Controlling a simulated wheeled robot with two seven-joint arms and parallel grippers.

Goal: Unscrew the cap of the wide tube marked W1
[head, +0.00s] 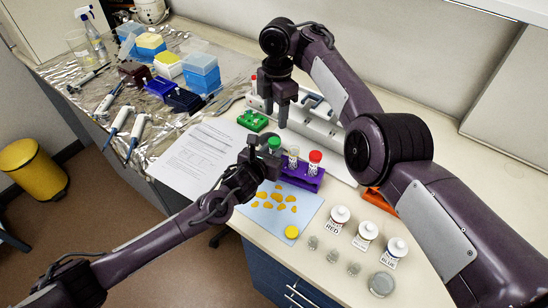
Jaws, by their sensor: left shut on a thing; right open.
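A purple rack (300,178) stands near the middle of the bench. A red-capped tube (315,161) and a tube with a pale top (293,156) stand in it. A green cap (274,143) shows at the rack's left end, at the fingers of my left gripper (267,156). That gripper is shut on the green-capped tube and hides most of its body. I cannot read a W1 mark on any tube. My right gripper (279,105) is open and empty, pointing down above and behind the green cap, apart from it.
A green rack (253,120) and a long white stand (325,132) lie behind. Bottles labelled RED (340,218) and BLUE (395,250), with another between, stand front right near small clear dishes. A blue sheet (285,208) bears yellow pieces. Pipettes and tip boxes fill the left.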

